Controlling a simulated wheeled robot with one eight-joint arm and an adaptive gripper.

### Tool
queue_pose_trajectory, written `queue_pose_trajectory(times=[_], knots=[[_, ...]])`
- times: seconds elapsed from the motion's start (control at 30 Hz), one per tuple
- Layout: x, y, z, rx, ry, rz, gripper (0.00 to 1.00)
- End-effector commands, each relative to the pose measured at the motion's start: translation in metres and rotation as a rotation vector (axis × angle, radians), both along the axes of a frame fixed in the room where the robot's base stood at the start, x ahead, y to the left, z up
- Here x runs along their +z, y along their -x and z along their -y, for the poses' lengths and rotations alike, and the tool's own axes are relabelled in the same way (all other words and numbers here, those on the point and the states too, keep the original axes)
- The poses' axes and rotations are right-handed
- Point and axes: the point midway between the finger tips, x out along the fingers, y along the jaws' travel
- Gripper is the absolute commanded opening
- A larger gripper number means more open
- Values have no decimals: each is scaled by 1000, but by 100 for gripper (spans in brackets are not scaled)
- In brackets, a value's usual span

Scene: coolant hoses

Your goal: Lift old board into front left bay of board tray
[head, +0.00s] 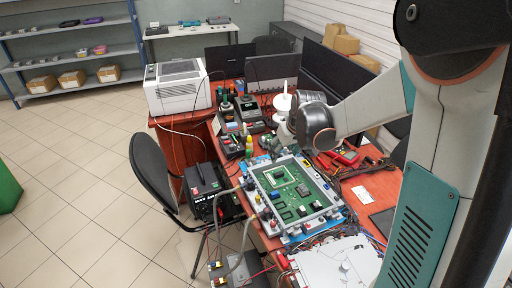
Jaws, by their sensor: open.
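A large green circuit board (285,192) lies flat in a light grey frame (327,213) on the red workbench; it carries a pale square part and several dark parts. I cannot tell whether this is the old board. I cannot make out a board tray with bays for certain. My arm comes in from the right, and my gripper (276,145) hangs over the bench just beyond the frame's far edge. It is open, small and partly hidden by my wrist. I see nothing held in it, and its fingertips are unclear.
Grey hoses (240,235) loop along the frame's left side. A white panel (335,265) with wires stands in front. A black power unit (205,185) and a chair (152,165) stand left. Instruments and a white printer (178,88) crowd behind. A red meter (345,157) lies right.

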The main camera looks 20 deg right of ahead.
Motion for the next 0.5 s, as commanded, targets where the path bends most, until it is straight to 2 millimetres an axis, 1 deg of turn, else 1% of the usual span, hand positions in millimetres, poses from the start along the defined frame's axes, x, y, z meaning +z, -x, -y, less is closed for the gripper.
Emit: queue_pose_trajectory(times=[0.03,0.2,0.33,0.5], knots=[[-9,-10,9,1,-2,-7,58],[-41,-31,30,12,-10,-24,58],[-57,-38,40,18,-13,-32,58],[-72,-44,43,21,-15,-35,58]])
